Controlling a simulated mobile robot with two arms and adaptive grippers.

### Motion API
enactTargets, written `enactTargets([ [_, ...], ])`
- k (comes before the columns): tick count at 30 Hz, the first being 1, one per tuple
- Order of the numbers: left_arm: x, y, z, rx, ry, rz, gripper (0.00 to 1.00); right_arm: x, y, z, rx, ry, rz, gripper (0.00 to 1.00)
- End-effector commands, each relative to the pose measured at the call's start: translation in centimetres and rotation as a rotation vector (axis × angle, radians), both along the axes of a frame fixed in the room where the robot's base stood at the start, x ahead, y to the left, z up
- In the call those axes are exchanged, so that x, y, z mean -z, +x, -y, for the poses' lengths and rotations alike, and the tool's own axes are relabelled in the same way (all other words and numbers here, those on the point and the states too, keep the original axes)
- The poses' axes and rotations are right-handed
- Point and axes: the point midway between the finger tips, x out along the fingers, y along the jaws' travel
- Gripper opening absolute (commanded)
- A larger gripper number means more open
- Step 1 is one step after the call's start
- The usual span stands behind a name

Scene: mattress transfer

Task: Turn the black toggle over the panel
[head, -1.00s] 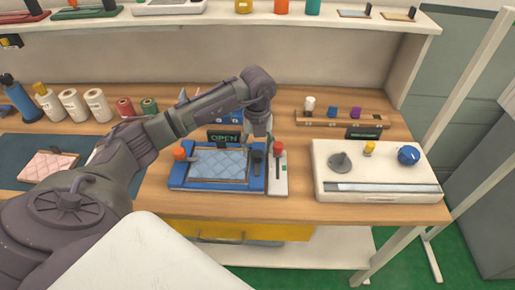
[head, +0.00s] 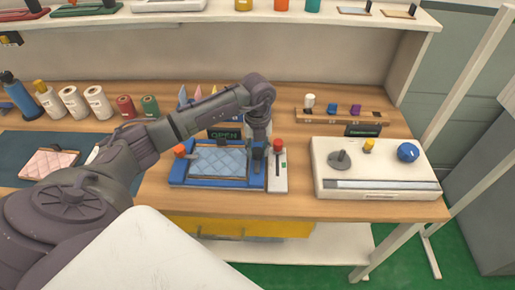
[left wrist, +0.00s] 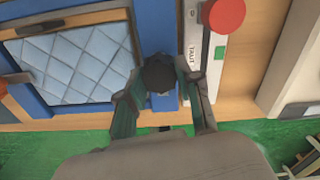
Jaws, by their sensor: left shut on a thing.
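A light blue quilted panel (head: 218,161) lies in a blue frame (head: 215,184) on the wooden table, and it also shows in the left wrist view (left wrist: 72,62). The black toggle (left wrist: 158,72) stands at the right edge of the frame, beside the panel rather than over it. My left gripper (left wrist: 162,84) is around the black toggle, with a finger on each side, and is shut on it. In the head view my left gripper (head: 258,140) comes down from above and partly hides the toggle. My right gripper is not in view.
A white strip with a red knob (head: 278,144) stands just right of the blue frame. An orange-red knob (head: 180,151) is at its left. A white box with knobs (head: 376,170) is farther right. An OPEN sign (head: 225,134) stands behind the frame.

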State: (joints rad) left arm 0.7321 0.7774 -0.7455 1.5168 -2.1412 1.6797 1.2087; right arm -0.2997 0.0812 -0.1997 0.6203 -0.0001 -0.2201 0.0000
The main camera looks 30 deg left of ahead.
Motion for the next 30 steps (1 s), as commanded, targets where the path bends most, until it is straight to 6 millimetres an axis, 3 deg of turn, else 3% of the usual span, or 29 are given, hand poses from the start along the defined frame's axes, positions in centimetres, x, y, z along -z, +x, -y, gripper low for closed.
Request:
enactTargets([
  [11, 0.1, 0.1, -0.1, 0.112, 0.001, 0.002, 0.0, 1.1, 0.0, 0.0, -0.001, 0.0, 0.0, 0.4],
  [30, 0.2, 0.1, -0.1, 0.687, 0.002, 0.004, 0.0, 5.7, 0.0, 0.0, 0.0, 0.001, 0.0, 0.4],
])
